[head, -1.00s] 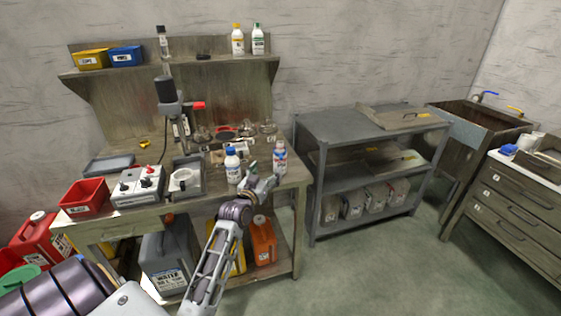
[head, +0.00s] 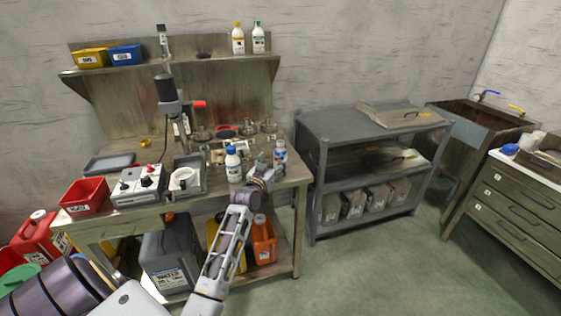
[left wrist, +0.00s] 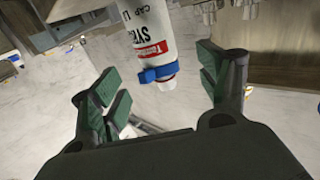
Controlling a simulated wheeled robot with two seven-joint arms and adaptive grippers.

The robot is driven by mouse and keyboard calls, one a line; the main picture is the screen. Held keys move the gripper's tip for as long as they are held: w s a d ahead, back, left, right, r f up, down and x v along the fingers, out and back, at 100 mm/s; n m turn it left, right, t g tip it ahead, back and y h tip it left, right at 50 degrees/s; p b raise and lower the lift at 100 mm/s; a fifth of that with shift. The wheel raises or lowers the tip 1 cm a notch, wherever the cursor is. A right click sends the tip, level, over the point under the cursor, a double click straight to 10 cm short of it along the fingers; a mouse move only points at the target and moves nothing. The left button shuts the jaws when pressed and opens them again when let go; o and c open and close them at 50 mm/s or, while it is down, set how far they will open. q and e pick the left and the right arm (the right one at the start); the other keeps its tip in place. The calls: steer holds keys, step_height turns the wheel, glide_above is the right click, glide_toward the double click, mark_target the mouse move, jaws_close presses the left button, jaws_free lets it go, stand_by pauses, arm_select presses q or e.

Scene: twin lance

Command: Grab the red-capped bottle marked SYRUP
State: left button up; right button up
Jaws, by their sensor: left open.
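My right gripper is out of view.
A blue-capped white bottle (head: 232,166) stands just left of the gripper on the workbench (head: 225,201). Glassware and a drill-like stand (head: 168,95) are behind. Red bin (head: 86,195) and control box (head: 138,187) sit left. A grey shelf rack (head: 318,185) stands right.

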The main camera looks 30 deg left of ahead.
mark_target(278, 156)
arm_select(q)
steer(key=shift+x, duration=1.3)
steer(key=shift+w, duration=0.1)
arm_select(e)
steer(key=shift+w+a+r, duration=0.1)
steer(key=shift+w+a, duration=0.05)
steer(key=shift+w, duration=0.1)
arm_select(q)
steer(key=shift+w, duration=0.1)
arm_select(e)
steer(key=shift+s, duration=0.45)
arm_select(q)
steer(key=shift+x, duration=2.45)
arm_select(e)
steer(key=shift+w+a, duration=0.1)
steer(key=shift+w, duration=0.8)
